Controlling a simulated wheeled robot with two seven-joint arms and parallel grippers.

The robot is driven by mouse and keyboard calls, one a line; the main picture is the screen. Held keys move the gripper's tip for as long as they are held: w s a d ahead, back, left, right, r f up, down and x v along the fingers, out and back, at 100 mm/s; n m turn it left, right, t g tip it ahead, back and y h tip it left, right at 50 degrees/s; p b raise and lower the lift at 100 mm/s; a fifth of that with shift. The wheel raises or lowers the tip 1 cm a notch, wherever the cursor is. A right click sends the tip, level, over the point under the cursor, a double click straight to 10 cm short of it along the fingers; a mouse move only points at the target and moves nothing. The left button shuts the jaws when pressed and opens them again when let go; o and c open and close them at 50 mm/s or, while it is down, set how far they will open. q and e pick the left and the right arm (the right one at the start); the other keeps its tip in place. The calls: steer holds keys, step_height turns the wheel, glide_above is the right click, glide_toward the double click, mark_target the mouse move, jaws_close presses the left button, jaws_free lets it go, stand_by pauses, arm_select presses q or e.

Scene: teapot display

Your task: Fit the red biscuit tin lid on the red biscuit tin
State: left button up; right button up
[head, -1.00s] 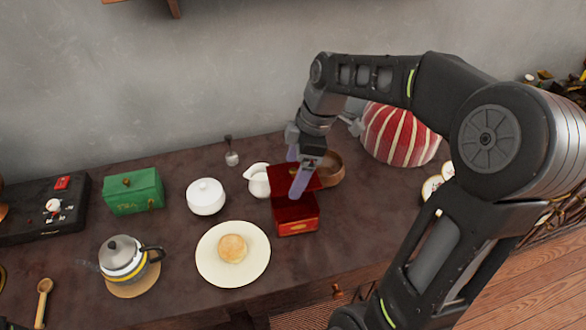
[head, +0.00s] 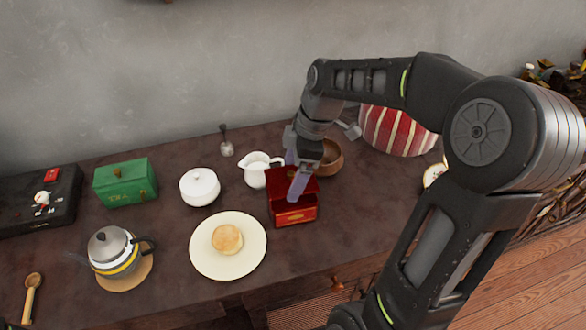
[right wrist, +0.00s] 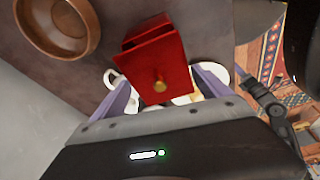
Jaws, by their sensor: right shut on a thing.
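The red biscuit tin (head: 296,215) stands on the dark table, with a gold-marked front face. My right gripper (head: 295,176) is above it, shut on the red biscuit tin lid (head: 279,181). In the right wrist view the lid (right wrist: 158,62) shows its brass knob between the two pale purple fingers (right wrist: 164,95). A strip of red, part of the tin (right wrist: 147,27), shows beyond the lid's edge. The lid is over the tin; I cannot tell whether they touch. The fingers hide part of the lid. My left gripper is out of view.
A white creamer (head: 256,171) stands close left of the tin, and a wooden bowl (head: 329,160) close behind right. A plate (head: 205,262) with a bun is at the front left. A sugar bowl (head: 199,187), green tea box (head: 125,182) and teapot (head: 112,250) stand further left.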

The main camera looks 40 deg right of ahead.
steer(key=shift+f+b, duration=0.7)
steer(key=shift+f, duration=0.5)
steer(key=shift+f+b, duration=0.6)
steer(key=shift+b, duration=0.05)
stand_by(1.1)
steer(key=o, duration=1.2)
steer(key=shift+r, duration=0.15)
steer(key=shift+r+p, duration=2.6)
steer(key=shift+r, duration=0.8)
